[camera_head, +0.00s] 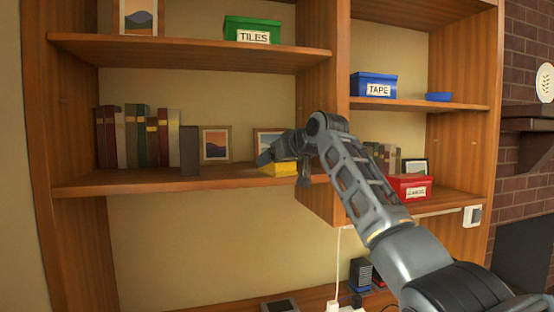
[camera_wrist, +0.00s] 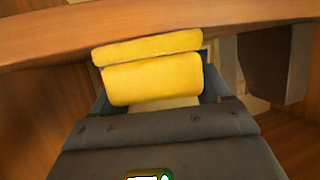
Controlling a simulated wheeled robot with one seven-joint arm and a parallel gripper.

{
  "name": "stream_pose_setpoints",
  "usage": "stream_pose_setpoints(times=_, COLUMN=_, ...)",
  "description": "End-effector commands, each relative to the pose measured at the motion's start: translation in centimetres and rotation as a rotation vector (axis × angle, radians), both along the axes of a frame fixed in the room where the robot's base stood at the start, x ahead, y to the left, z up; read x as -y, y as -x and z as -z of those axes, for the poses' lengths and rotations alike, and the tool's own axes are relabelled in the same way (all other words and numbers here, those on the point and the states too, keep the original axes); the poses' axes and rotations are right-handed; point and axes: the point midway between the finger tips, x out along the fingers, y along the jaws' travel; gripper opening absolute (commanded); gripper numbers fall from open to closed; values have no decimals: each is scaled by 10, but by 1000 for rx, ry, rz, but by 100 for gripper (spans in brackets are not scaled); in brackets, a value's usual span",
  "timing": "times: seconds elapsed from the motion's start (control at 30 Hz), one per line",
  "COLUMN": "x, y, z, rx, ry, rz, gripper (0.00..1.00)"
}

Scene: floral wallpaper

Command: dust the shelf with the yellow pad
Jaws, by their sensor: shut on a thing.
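The yellow pad (camera_head: 279,169) is held in my gripper (camera_head: 286,166) at the front edge of the middle shelf (camera_head: 150,182), toward its right end. The gripper is shut on the pad. In the wrist view the yellow pad (camera_wrist: 152,75) fills the space between the jaws (camera_wrist: 155,98), just in front of the wooden shelf edge (camera_wrist: 150,30). I cannot tell whether the pad touches the shelf top.
Several books (camera_head: 137,137), a grey bookend (camera_head: 190,150) and two framed pictures, one at the left (camera_head: 215,144) and one partly behind my gripper (camera_head: 266,140), stand on this shelf. An upright divider (camera_head: 318,95) is close at the right. A red box (camera_head: 409,187) sits beyond.

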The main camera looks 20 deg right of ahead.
Motion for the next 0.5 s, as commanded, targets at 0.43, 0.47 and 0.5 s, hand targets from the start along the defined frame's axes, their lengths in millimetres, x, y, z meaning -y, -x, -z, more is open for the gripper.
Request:
stream_pose_setpoints(times=0.43, x=0, y=-31, z=-1, rx=-2, ry=1, rz=0, gripper=43)
stream_pose_setpoints(times=0.47, x=0, y=-33, z=0, rx=-2, ry=1, rz=0, gripper=43)
stream_pose_setpoints(times=0.5, x=0, y=-35, z=0, rx=-1, ry=0, rz=0, gripper=43)
